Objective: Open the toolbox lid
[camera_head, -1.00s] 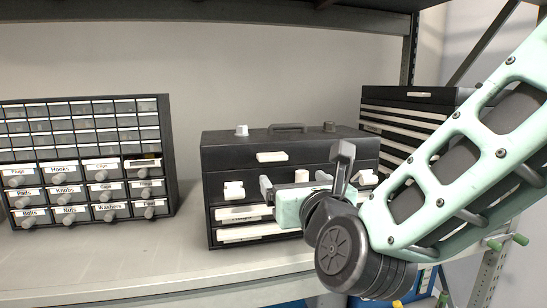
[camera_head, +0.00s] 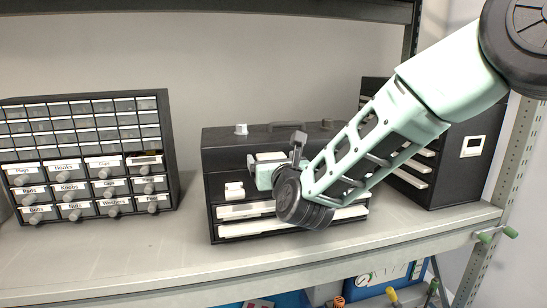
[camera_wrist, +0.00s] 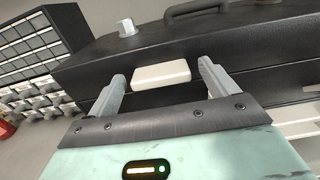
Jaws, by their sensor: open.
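The black toolbox (camera_head: 222,160) stands on the shelf with its lid (camera_wrist: 100,68) down. In the wrist view a white latch (camera_wrist: 161,75) sits on the front of the lid. A dark carry handle (camera_wrist: 196,9) and a light knob (camera_wrist: 126,27) are on top; the knob also shows in the head view (camera_head: 241,129). My gripper (camera_wrist: 158,84) is open, its two fingers on either side of the latch and pointing at it. I cannot tell whether they touch it.
A small-parts cabinet (camera_head: 82,141) with labelled drawers stands at the left. Another dark drawer chest (camera_head: 456,178) stands at the right behind my arm. The grey shelf (camera_head: 150,250) is clear in front. An upper shelf (camera_head: 200,8) runs overhead.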

